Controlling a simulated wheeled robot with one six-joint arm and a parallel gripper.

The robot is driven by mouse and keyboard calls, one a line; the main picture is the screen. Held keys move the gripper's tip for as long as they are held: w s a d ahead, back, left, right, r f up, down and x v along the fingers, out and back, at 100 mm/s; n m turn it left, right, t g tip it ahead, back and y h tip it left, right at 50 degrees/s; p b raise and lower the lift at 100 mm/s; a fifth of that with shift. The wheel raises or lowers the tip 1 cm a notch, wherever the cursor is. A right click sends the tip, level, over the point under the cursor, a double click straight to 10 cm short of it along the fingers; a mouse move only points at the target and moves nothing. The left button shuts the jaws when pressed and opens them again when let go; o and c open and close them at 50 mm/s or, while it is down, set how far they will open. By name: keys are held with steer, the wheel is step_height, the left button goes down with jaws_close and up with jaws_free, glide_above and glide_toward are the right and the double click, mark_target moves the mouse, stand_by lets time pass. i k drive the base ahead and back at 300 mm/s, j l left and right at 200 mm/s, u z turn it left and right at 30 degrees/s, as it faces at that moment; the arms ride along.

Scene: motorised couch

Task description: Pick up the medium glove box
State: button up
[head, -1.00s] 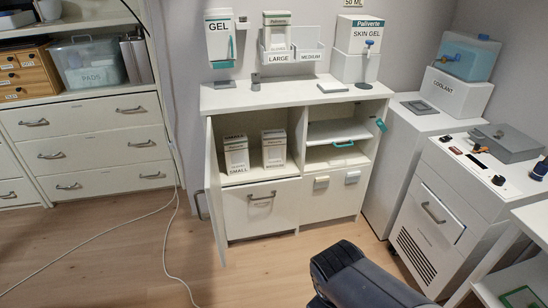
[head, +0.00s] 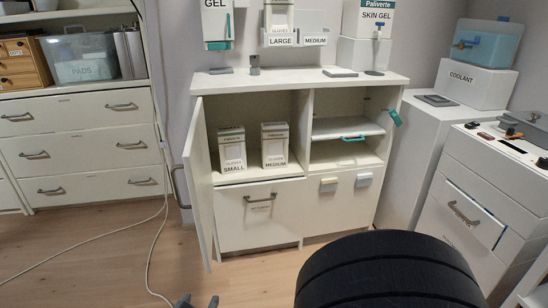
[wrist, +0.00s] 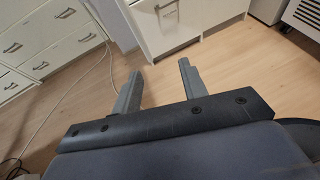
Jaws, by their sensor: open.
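The medium glove box (head: 275,146) is a white upright carton with a dark top and the label MEDIUM. It stands on the shelf of the open left compartment of the white cabinet (head: 262,215), right of the similar small glove box (head: 232,150). The cabinet's left door (head: 199,190) stands open. My gripper (wrist: 158,82) is open and empty, above the wood floor and low in front of the cabinet in the wrist view. Its fingertips also show at the bottom edge of the head view (head: 197,301). The glove boxes are outside the wrist view.
A large glove box (head: 279,20) sits in a wall holder above the cabinet, next to an empty MEDIUM slot. A white cable (head: 158,235) lies on the floor at left. White drawers (head: 85,145) stand left; a coolant cabinet (head: 425,145) and a wheeled unit (head: 478,205) stand right.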

mark_target(274, 132)
steer(key=i+l+u, duration=0.35)
steer(key=i+l, duration=1.65)
